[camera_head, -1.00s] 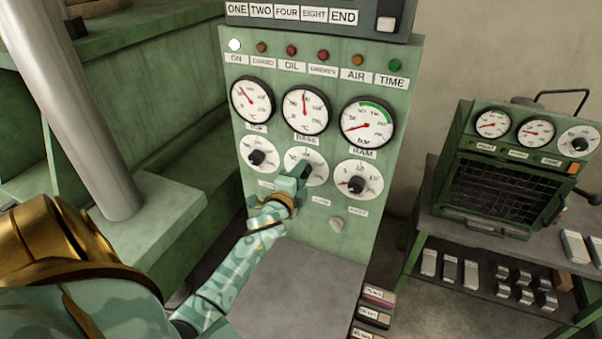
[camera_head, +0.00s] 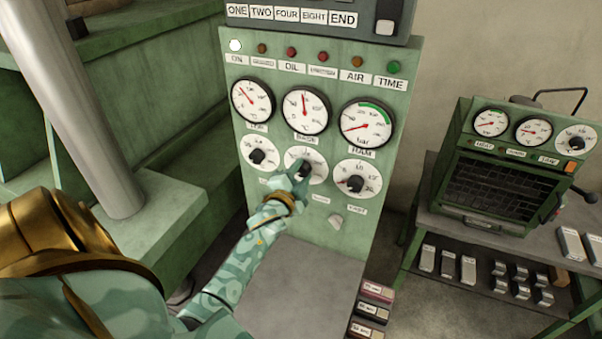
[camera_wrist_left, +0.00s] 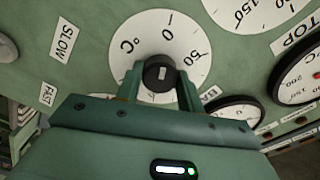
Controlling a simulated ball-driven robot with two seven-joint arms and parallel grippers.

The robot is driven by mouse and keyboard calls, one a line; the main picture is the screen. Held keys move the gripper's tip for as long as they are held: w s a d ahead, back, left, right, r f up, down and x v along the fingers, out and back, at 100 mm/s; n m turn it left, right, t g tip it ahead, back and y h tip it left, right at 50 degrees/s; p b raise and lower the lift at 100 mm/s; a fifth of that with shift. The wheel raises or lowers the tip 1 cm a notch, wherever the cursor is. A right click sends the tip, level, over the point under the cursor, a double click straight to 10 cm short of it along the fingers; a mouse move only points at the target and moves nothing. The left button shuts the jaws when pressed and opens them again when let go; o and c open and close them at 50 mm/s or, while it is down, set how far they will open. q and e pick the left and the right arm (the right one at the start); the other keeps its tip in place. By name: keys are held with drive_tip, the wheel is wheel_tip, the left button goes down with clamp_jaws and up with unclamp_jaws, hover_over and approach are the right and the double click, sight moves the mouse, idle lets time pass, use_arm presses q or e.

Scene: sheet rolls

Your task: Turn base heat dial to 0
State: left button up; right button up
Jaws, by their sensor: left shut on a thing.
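The base heat dial is a white disc (camera_head: 316,160) with a black knob, the middle of three dials on the green panel, below the BASE gauge (camera_head: 305,110). My left gripper (camera_head: 302,172) is at this dial and covers part of it. In the left wrist view the black knob (camera_wrist_left: 160,74) sits between the two fingers of my left gripper (camera_wrist_left: 159,88), which is shut on it. The white dial face (camera_wrist_left: 150,38) there shows 0, 50 and °C marks; the rest is hidden by the gripper. My right gripper is not in view.
The TOP dial (camera_head: 257,153) lies just left and the RAM dial (camera_head: 356,182) just right. A small pale knob (camera_head: 335,221) is below. A grey ledge (camera_head: 295,290) juts out under the panel. A green oven (camera_head: 520,165) stands on a bench at right.

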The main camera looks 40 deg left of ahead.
use_arm(q)
drive_tip(key=o, duration=1)
drive_tip(key=b+v, duration=0.2)
drive_tip(key=v, duration=1.4)
drive_tip(key=shift+s, duration=0.2)
